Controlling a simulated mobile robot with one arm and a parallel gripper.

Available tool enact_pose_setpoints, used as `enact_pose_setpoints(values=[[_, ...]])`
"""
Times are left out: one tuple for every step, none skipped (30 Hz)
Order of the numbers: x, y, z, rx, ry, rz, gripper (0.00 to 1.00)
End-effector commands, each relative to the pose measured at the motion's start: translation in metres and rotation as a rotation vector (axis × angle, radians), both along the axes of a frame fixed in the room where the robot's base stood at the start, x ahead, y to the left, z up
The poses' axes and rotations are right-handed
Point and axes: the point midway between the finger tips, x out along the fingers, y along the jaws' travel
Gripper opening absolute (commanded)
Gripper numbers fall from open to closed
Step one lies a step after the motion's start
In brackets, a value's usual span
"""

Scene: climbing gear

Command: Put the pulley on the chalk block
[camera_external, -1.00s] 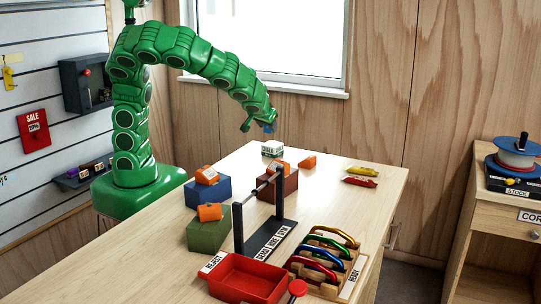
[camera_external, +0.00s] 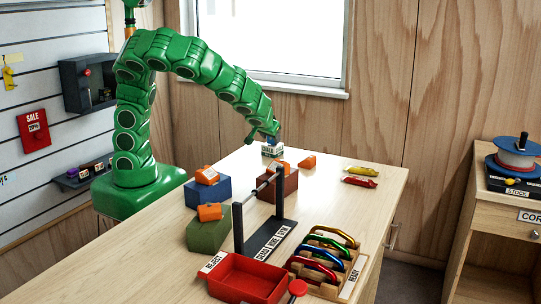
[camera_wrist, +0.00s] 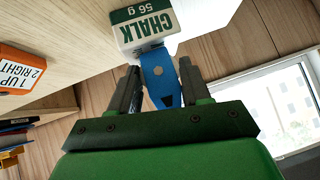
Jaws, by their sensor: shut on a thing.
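The blue pulley (camera_wrist: 160,78) is between the two dark fingers of my gripper (camera_wrist: 158,70) in the wrist view, and the gripper is shut on it. In the external view my gripper (camera_external: 272,139) is low over the far part of the table, right above the chalk block (camera_external: 271,151). The white and green chalk block (camera_wrist: 143,30) is just beyond the pulley in the wrist view. The pulley's far end meets or overlaps the block there. I cannot tell whether they touch.
Orange pieces sit on blue (camera_external: 208,191), green (camera_external: 208,235) and brown (camera_external: 290,183) blocks. A dark bar stand (camera_external: 268,240), red reject tray (camera_external: 248,278) and rack of carabiners (camera_external: 325,262) stand nearer. Yellow and red pieces (camera_external: 361,176) lie right of the chalk block.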

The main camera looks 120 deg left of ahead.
Motion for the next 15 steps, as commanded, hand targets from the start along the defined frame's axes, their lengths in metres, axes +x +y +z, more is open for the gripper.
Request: enact_pose_setpoints(values=[[-0.0001, 0.0, -0.001, 0.0, 0.001, -0.001, 0.49], [0.0, 0.0, -0.0007, 0.0, 0.001, -0.001, 0.53], [0.0001, 0.0, -0.0006, 0.0, 0.0, 0.0, 0.59], [0.0001, 0.0, -0.0006, 0.0, 0.0, 0.0, 0.64], [0.0, 0.0, -0.0006, 0.0, 0.0, 0.0, 0.69], [0.0, 0.0001, -0.0005, 0.0, 0.0, 0.0, 0.73], [0.0, 0.0, -0.0006, 0.0, 0.0, 0.0, 0.73], [0.0, 0.0, -0.0006, 0.0, 0.0, 0.0, 0.73], [0.0, 0.0, -0.0006, 0.0, 0.0, 0.0, 0.73], [0.0, 0.0, -0.0006, 0.0, 0.0, 0.0, 0.73], [0.0, 0.0, -0.0006, 0.0, 0.0, 0.0, 0.73], [0.0, 0.0, -0.0006, 0.0, 0.0, 0.0, 0.73], [0.0, 0.0, -0.0004, 0.0, 0.0, 0.0, 0.73], [0.0, 0.0, -0.0003, 0.0, 0.0, 0.0, 0.73], [0.0001, 0.0001, 0.0003, 0.0, -0.001, -0.001, 0.73]])
